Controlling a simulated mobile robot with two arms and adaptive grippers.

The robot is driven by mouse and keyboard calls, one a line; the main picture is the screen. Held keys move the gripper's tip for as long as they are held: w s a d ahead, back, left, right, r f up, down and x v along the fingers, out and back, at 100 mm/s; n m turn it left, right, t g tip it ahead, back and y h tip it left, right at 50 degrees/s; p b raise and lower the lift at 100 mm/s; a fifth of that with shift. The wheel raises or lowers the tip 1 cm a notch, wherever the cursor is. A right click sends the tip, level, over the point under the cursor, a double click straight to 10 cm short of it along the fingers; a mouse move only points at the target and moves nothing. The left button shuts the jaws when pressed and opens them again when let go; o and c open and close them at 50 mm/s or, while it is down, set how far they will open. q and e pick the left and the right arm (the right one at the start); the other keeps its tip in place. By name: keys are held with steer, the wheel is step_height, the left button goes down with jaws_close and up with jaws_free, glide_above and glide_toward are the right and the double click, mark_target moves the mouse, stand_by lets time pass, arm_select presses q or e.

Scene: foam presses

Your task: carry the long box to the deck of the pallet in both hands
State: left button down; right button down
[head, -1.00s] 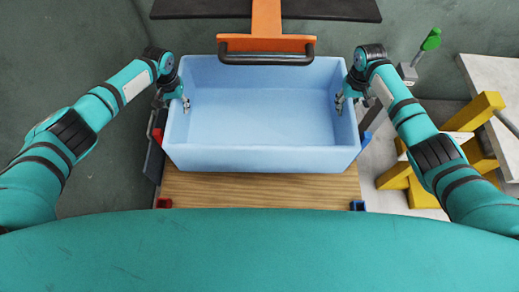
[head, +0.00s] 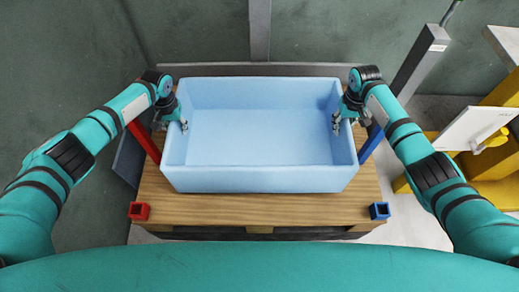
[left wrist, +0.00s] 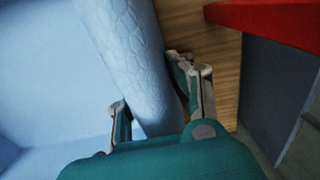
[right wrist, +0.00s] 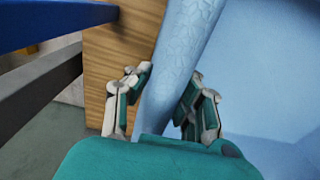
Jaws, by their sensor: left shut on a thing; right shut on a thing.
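The long box (head: 262,180) is a light blue, open, empty foam bin. In the head view it is over the wooden deck of the pallet (head: 255,215); I cannot tell whether it touches the deck. My left gripper (head: 183,125) is shut on the box's left end wall, one finger inside and one outside, as the left wrist view (left wrist: 150,85) shows. My right gripper (head: 337,122) is shut on the right end wall the same way, seen in the right wrist view (right wrist: 168,80). The box looks level.
Red corner post (head: 139,211) and red rail (head: 145,142) are on the pallet's left; blue corner post (head: 380,211) and blue rail (head: 372,142) are on its right. A grey post (head: 420,60) and yellow frame (head: 490,168) stand at right.

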mark_target(183, 139)
arm_select(q)
steer(key=shift+f, duration=0.7)
arm_select(e)
steer(key=shift+f, duration=0.7)
arm_select(q)
steer(key=shift+b, duration=0.3)
